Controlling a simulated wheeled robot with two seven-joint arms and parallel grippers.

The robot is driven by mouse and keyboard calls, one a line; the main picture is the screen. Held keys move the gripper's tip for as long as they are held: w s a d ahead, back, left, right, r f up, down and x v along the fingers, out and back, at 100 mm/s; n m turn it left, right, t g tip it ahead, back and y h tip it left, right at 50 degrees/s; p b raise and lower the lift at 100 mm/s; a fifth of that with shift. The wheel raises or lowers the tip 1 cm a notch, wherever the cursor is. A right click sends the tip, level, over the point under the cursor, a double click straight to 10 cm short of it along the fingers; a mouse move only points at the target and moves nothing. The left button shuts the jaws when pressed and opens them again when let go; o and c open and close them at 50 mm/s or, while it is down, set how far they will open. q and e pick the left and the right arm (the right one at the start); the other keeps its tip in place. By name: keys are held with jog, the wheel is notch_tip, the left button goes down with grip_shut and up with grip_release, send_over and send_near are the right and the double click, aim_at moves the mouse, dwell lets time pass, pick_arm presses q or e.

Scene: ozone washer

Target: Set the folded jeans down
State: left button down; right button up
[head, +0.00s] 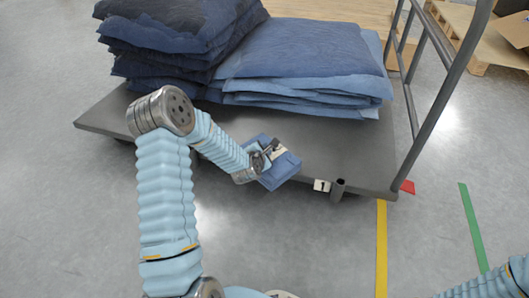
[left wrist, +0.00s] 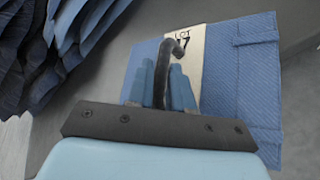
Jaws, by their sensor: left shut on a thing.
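The folded jeans (head: 284,171) are a small blue denim bundle with a pale tag. In the head view they overlap the front edge of the grey cart deck (head: 335,155); I cannot tell whether they touch it. My left gripper (head: 268,152) is shut on them. In the left wrist view the jeans (left wrist: 253,70) lie in front of my left gripper (left wrist: 170,85), and the tag (left wrist: 188,48) reads "LOT" with a partly hidden number. Only part of my right arm shows at the bottom right corner; its gripper is outside the view.
A dark denim stack (head: 165,45) and a lighter denim stack (head: 300,75) fill the back of the deck. The front strip of deck is bare. A grey rail handle (head: 440,90) stands at the right end. A "1" label (head: 321,186) is on the front edge.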

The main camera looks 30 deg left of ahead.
pick_arm(q)
jog(key=shift+f, duration=0.15)
jog(key=c, duration=1)
grip_release()
